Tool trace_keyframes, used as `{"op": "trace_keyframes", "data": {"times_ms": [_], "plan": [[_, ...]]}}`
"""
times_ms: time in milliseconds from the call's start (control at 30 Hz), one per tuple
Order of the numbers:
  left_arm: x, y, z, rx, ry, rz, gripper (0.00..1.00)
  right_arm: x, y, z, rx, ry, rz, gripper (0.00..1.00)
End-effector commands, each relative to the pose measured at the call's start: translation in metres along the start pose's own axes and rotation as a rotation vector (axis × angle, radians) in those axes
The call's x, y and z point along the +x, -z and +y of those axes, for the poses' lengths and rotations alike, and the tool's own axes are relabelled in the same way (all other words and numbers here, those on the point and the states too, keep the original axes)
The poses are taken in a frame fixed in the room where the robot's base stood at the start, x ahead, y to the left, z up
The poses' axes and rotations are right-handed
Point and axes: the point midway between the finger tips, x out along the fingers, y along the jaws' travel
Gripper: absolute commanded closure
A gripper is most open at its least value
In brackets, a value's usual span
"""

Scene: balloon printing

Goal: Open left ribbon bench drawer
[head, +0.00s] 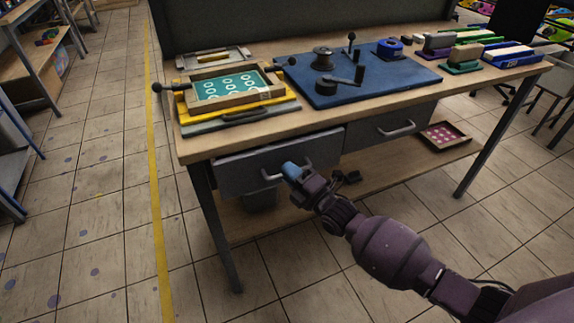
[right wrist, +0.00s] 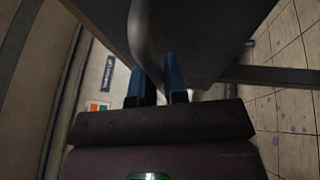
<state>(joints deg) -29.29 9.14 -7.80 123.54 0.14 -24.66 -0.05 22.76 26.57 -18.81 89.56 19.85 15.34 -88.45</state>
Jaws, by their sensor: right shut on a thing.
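The wooden-topped bench (head: 225,140) has two grey drawers side by side under its top. The left drawer (head: 235,172) juts out a little from under the bench top, with a pale strip along its upper edge. My right gripper (head: 291,169), with blue fingertips, is shut on the left drawer's metal handle (head: 267,177), hiding its right part. In the right wrist view the curved grey handle (right wrist: 147,35) runs down between the two blue fingers (right wrist: 158,82). My left gripper is not in view.
The right drawer (head: 375,130) sits closed. A lower shelf (head: 375,181) holds a small tray (head: 445,134) at the right. The bench top carries a framed screen (head: 228,87), a blue press board (head: 390,76) and several stamps. Tiled floor is free in front and left.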

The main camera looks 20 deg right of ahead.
Motion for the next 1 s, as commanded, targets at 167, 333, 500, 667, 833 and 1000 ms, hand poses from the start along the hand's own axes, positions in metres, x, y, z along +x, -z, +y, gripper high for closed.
{"op": "trace_keyframes", "data": {"times_ms": [167, 333, 500, 667, 833, 1000], "plan": [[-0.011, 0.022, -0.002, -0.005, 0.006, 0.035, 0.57, -0.038, 0.015, 0.017, -0.001, -0.004, -0.002, 1.00], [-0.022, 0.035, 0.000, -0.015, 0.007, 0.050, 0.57, -0.080, 0.033, 0.026, -0.002, -0.002, -0.002, 1.00], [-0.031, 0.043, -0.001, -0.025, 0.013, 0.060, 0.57, -0.123, 0.051, 0.033, 0.000, -0.002, -0.003, 1.00], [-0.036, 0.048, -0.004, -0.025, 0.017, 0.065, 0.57, -0.161, 0.066, 0.039, 0.001, 0.001, -0.003, 1.00], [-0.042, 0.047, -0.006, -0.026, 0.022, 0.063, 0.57, -0.192, 0.079, 0.045, 0.000, 0.001, -0.002, 1.00], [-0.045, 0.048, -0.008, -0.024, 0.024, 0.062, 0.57, -0.212, 0.088, 0.048, 0.001, 0.001, -0.002, 1.00]]}}
